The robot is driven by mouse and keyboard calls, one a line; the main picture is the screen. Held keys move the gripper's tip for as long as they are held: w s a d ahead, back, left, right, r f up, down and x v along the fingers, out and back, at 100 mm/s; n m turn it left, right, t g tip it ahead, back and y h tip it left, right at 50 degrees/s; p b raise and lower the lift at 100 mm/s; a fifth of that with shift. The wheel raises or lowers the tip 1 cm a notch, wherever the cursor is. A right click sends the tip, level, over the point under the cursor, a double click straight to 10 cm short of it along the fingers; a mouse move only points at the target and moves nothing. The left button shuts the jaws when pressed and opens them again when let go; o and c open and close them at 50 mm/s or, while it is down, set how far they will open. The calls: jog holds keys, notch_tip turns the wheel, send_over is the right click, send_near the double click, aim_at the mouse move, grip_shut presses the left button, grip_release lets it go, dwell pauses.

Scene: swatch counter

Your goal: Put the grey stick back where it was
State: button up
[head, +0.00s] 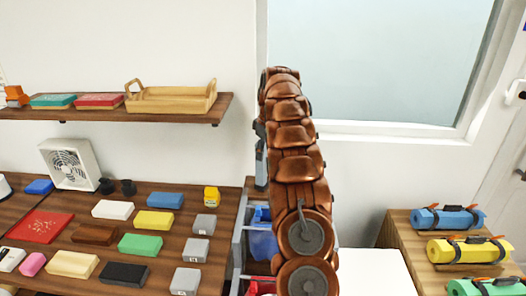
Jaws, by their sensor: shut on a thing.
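My copper-coloured arm (295,170) rises through the middle of the head view and covers what lies behind it. My gripper does not show; the arm seems to hide it. I cannot make out a grey stick anywhere. Several small grey blocks stand in a column at the right side of the wooden counter (60,200), among them a back one (205,224), a middle one (197,250) and a front one (186,281).
Coloured blocks and a white fan (70,163) stand on the counter. A wall shelf (190,108) above holds a wooden tray (170,99). A rack with a blue bin (263,243) stands beside my arm. Rolled mats (447,218) lie on a wooden stand at right. A white surface (375,275) looks clear.

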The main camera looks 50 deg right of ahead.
jog(key=shift+f, duration=0.1)
jog(key=shift+f, duration=0.15)
jog(key=o, duration=1)
jog(key=shift+s+d+r, duration=0.1)
jog(key=shift+s+r, duration=0.05)
jog(key=shift+r, duration=1.2)
jog(key=shift+s+d+r, duration=0.1)
jog(key=shift+s+r, duration=0.05)
jog(key=shift+r, duration=1.2)
jog(key=shift+s+r+p, duration=0.25)
jog(key=shift+r+p, duration=0.65)
jog(key=shift+r, duration=0.3)
